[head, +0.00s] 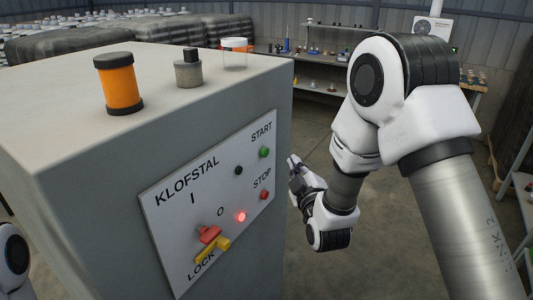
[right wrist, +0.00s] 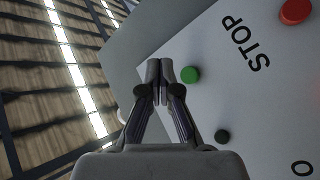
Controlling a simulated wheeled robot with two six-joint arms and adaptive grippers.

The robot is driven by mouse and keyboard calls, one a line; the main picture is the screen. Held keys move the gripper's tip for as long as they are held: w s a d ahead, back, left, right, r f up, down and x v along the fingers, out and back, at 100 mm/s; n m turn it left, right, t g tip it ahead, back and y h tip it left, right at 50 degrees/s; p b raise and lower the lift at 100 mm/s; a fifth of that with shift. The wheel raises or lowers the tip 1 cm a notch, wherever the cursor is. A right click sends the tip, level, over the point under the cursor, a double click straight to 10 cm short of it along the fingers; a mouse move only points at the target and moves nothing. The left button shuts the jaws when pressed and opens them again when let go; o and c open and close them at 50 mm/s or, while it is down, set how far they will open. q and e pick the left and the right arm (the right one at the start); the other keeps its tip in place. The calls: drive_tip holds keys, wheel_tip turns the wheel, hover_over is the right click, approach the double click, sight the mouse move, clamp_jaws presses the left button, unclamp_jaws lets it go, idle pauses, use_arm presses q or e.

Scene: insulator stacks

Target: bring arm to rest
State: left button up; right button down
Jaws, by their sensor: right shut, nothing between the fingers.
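My right arm (head: 370,110) reaches in from the right in the head view. I cannot tell how far the tips are from the panel. Of my left arm only a white link (head: 13,262) shows at the lower left edge; its gripper is out of view.
The cabinet (head: 90,215) carries a KLOFSTAL panel (head: 170,222) with a green START button (head: 264,152), red STOP button (head: 264,195), lit red lamp (head: 241,216), red switch (head: 209,234) and yellow lock piece (head: 214,249). An orange cylinder (head: 119,84) stands on top. Shelves (head: 318,88) are behind.

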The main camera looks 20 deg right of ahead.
drive_tip(key=s+a+f+g+y, duration=0.1)
drive_tip(key=s+f+g, duration=0.45)
drive_tip(key=f, duration=0.95)
drive_tip(key=s+f+g+y, duration=0.1)
drive_tip(key=s+f+g, duration=0.2)
drive_tip(key=s+f, duration=0.8)
drive_tip(key=s+a+f+m+g, duration=0.1)
drive_tip(key=s+f+m+g, duration=0.3)
drive_tip(key=s, duration=0.6)
drive_tip(key=s+a+f+m+g, duration=0.1)
drive_tip(key=s+f+m+g, duration=0.3)
drive_tip(key=s+f+g, duration=0.2)
drive_tip(key=s+f, duration=0.2)
drive_tip(key=s, duration=0.1)
drive_tip(key=shift+s+a+f+m+y, duration=0.15)
drive_tip(key=shift+s+a+m+y, duration=0.1)
drive_tip(key=shift+s+m+y, duration=0.15)
